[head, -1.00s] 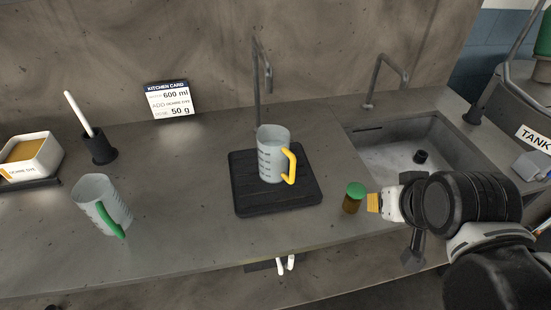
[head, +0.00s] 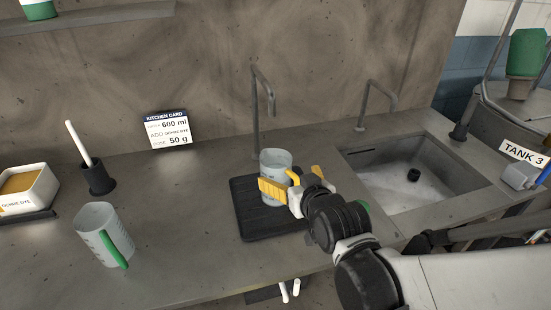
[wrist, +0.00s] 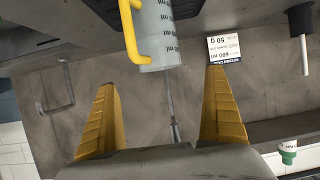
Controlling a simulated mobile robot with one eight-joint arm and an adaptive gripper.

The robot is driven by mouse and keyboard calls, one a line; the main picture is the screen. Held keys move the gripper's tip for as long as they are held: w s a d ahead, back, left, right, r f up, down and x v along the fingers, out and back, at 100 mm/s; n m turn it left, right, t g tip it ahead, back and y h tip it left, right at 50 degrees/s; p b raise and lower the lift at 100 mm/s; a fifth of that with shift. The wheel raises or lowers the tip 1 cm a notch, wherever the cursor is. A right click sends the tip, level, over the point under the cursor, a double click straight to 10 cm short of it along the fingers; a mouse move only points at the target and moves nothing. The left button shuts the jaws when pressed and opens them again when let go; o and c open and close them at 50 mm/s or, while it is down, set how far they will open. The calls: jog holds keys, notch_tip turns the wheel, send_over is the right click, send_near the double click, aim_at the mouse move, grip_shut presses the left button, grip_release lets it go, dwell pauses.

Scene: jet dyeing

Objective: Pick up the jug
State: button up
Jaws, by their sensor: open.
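The jug with the yellow handle (head: 275,163) stands upright on a black mat (head: 248,222) in the middle of the counter. In the wrist view this jug (wrist: 158,38) is at the top, its yellow handle on the left. My gripper (head: 290,180) is open, with yellow fingers, in front of the jug and overlapping its lower part and handle in the head view. In the wrist view the space between the fingertips (wrist: 160,78) is empty, and the jug appears beyond it. Contact is not clear. A second jug with a green handle (head: 103,233) stands at the left.
A white dye tub (head: 35,190) and a black holder with a white stick (head: 97,178) stand left. A kitchen card (head: 168,130) leans at the wall. A tap (head: 262,95) rises behind the mat. A sink (head: 420,175) lies right. A green lid (head: 363,207) shows behind my arm.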

jog(key=b, duration=0.2)
send_near(278, 163)
notch_tip(278, 163, up, 3)
jog(key=s+a, duration=0.2)
jog(key=b+x, duration=0.1)
jog(key=x, duration=0.1)
jog(key=b+x, duration=0.1)
jog(key=x, duration=0.2)
jog(key=shift+w+d+f, duration=0.1)
jog(key=shift+w+d, duration=0.05)
jog(key=shift+w, duration=0.15)
jog(key=shift+s, duration=0.1)
jog(key=shift+c, duration=0.7)
jog(key=c, duration=1.3)
